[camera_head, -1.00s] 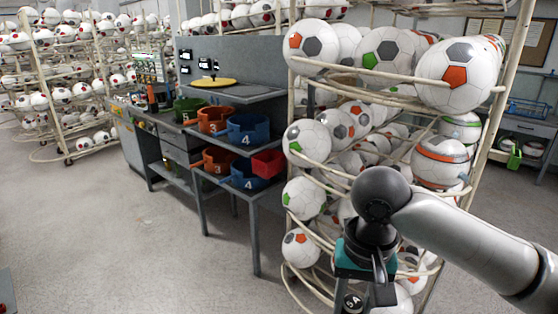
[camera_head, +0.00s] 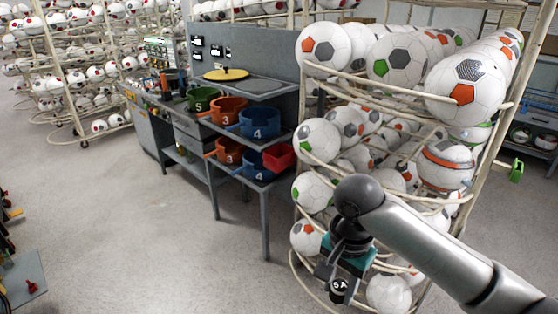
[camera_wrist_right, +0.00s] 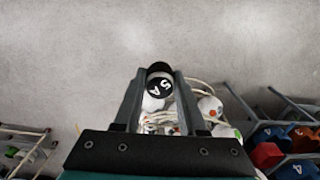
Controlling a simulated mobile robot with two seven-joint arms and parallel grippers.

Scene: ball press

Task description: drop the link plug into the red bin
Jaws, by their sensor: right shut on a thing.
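My right gripper (camera_head: 334,280) is low in front of the ball rack in the head view. It is shut on a dark plug (camera_head: 340,287) with a round face marked "5A". The plug also shows between the two fingertips in the right wrist view (camera_wrist_right: 160,86), with bare floor beyond it. The red bin (camera_head: 279,157) stands on the lower shelf of the grey workbench, at its right end, to the left of the ball rack. My right gripper is apart from the bin, lower and to its right in the head view. My left gripper is not in view.
The ball rack (camera_head: 322,172) full of footballs stands close beside my right arm. Blue bins (camera_head: 259,122) and orange bins (camera_head: 228,109) stand by the red bin. A bench leg (camera_head: 265,230) stands below it.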

